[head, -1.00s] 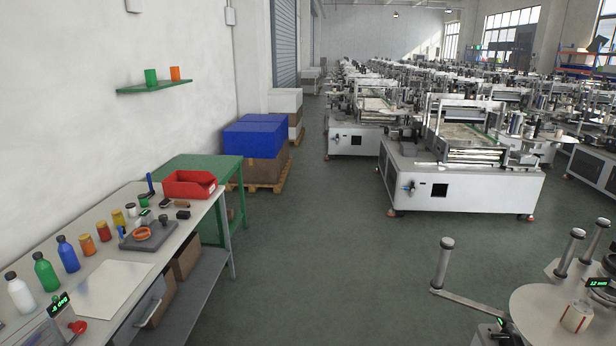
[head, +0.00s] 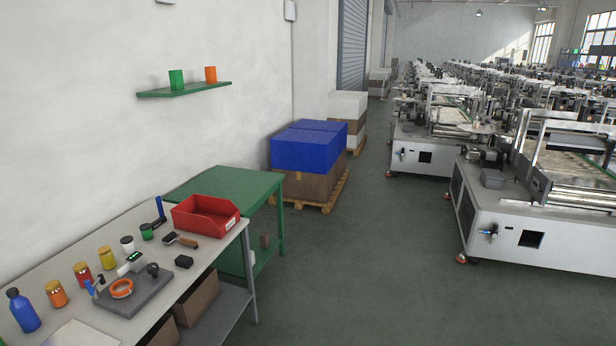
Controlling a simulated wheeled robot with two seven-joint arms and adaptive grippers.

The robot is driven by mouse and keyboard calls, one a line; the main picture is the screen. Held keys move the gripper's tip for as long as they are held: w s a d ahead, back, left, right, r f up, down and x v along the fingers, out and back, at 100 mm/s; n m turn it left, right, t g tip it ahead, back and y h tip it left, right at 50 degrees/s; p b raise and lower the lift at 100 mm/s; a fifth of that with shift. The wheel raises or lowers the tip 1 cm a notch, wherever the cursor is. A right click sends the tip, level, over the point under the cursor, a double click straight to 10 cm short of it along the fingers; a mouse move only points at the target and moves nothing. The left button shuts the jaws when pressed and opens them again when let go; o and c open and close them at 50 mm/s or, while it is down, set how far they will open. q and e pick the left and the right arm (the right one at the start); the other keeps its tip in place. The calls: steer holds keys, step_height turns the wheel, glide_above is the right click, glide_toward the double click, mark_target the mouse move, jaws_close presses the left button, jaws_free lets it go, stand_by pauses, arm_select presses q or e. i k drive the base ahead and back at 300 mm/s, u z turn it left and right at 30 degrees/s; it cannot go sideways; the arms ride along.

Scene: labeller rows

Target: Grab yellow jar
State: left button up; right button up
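A yellow jar (head: 107,257) stands upright on the grey-white workbench (head: 150,324) at the lower left of the head view. A red jar (head: 83,273) and an orange jar (head: 57,293) stand in a row to its left and nearer. A white cup with a dark lid (head: 128,245) is to its right and farther back. Neither of my grippers shows in the head view.
A grey plate (head: 146,292) with an orange ring lies in front of the jars. A blue bottle (head: 23,311) stands at the near left. A red bin (head: 205,216) sits at the bench's far end, by a green table (head: 228,186). Open floor (head: 350,290) lies to the right.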

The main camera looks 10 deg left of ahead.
mark_target(106, 257)
steer(key=u, duration=0.55)
steer(key=i, duration=1)
steer(key=u, duration=1.85)
steer(key=i, duration=0.9)
steer(key=u, duration=0.65)
